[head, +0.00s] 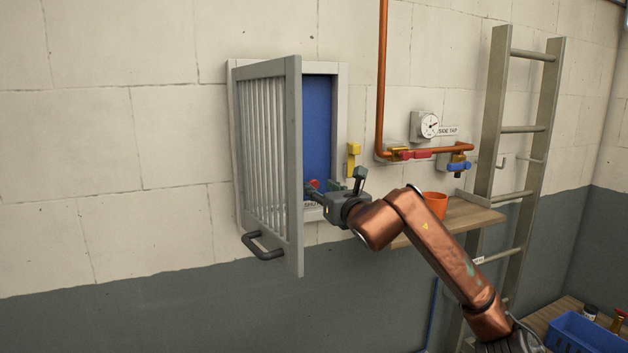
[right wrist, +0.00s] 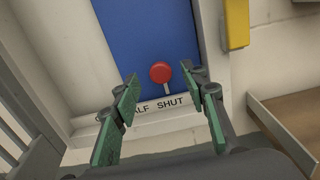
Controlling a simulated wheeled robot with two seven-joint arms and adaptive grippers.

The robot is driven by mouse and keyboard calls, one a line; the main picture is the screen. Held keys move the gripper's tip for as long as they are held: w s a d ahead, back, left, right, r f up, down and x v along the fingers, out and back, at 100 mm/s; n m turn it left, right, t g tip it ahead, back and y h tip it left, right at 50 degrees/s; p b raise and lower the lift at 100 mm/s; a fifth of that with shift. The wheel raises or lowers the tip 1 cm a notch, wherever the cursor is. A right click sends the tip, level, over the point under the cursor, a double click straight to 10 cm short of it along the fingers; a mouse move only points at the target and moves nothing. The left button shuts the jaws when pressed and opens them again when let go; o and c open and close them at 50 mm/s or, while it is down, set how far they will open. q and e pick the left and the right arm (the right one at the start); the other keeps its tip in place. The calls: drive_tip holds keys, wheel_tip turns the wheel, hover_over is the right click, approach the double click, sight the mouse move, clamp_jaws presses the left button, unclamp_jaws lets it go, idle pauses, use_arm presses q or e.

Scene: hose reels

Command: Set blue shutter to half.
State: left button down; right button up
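The blue shutter (head: 316,125) fills the visible part of a grey wall frame, and it also shows in the right wrist view (right wrist: 150,40). A red knob (right wrist: 161,72) on a short pale stem stands at its lower edge, just above a white label strip (right wrist: 167,106). The readable letters are "ALF SHUT"; the strip's left part is hidden by a finger. My right gripper (right wrist: 166,84) is open, its green-padded fingers on either side of the knob with gaps visible. In the head view the right gripper (head: 335,188) is at the frame's lower right. My left gripper is out of view.
A grey slatted door (head: 293,170) with a dark handle stands open left of the shutter. A yellow fitting (head: 353,160) is right of the frame. A wooden shelf (head: 462,217) with an orange cup (head: 436,204), pipes with taps and a ladder (head: 496,110) are further right.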

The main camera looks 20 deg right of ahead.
sight(315, 185)
drive_tip(key=shift+w+d+f+p, duration=0.1)
drive_tip(key=shift+w+d+p, duration=0.1)
drive_tip(key=shift+w, duration=0.4)
drive_tip(key=shift+w+d+p, duration=0.1)
drive_tip(key=shift+w+p, duration=0.05)
drive_tip(key=shift+w, duration=0.45)
drive_tip(key=shift+w+a, duration=0.2)
drive_tip(key=shift+a, duration=0.05)
drive_tip(key=shift+w+f, duration=0.1)
drive_tip(key=c, duration=1.1)
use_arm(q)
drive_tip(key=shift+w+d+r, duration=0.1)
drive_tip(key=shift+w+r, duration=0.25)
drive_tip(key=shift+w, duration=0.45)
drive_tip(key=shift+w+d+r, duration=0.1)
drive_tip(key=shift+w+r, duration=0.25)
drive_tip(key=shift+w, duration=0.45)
